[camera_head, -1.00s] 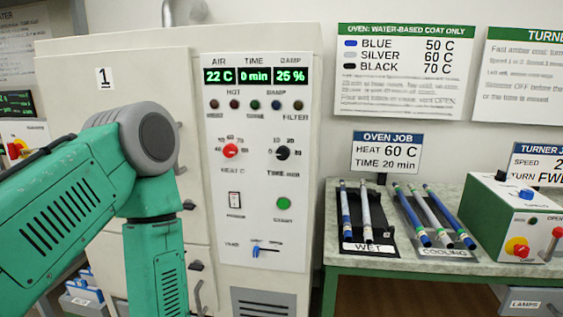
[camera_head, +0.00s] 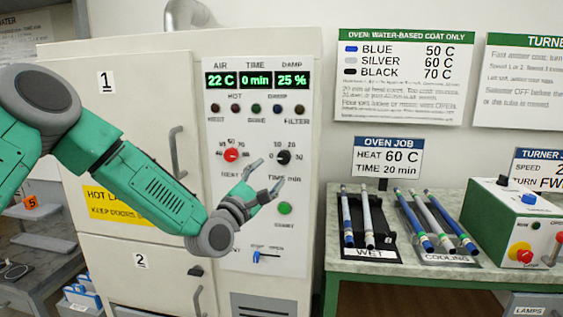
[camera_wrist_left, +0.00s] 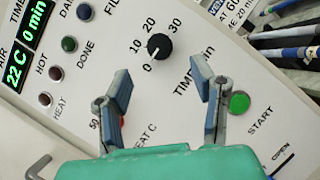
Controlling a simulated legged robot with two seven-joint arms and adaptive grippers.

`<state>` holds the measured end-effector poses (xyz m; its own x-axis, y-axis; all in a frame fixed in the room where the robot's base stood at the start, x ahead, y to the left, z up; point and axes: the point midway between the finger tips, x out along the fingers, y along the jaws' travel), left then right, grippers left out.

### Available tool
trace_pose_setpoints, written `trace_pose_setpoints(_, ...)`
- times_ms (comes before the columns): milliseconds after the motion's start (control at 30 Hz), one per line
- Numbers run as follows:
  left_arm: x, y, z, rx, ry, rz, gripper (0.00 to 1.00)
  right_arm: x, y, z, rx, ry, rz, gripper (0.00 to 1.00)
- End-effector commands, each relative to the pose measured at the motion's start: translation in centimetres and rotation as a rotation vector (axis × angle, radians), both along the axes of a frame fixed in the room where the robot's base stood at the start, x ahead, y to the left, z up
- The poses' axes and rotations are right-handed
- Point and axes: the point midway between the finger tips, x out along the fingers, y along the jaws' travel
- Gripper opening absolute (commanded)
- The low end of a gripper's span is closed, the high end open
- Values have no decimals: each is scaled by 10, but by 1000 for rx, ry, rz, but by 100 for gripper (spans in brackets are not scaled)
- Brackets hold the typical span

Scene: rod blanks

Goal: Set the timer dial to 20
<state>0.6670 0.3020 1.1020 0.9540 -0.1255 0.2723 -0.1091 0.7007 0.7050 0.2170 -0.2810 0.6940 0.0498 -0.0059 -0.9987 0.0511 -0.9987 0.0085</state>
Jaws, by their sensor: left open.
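The timer dial (camera_head: 283,157) is a black knob on the oven's white panel, with the marks 0, 10, 20 and 30 around it. In the left wrist view the dial (camera_wrist_left: 159,46) has its white line toward 0. The TIME display (camera_head: 255,77) reads 0 min. My left gripper (camera_head: 264,175) is open and empty, just below and left of the dial. In the left wrist view its two fingers (camera_wrist_left: 160,82) point toward the dial, which lies beyond their tips, apart from them. My right gripper is not in view.
The red heat knob (camera_head: 231,155) is left of the dial, and the green start button (camera_head: 284,208) is below. A blue vane slider (camera_head: 256,255) sits lower. An oven job sign (camera_head: 387,156) reads 60 C, 20 min. Rods lie on the bench (camera_head: 400,272) at right.

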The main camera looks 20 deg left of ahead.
Motion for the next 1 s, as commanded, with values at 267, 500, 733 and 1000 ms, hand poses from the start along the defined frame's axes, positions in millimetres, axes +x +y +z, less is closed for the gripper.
trace_pose_setpoints(267,50,-6,14,1,1,0,51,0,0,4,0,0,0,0)
trace_pose_setpoints(500,67,-8,19,-1,1,0,51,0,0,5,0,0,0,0)
trace_pose_setpoints(733,68,-8,19,-1,2,0,51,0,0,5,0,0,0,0)
trace_pose_setpoints(1000,68,-8,18,-1,3,0,2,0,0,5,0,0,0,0)
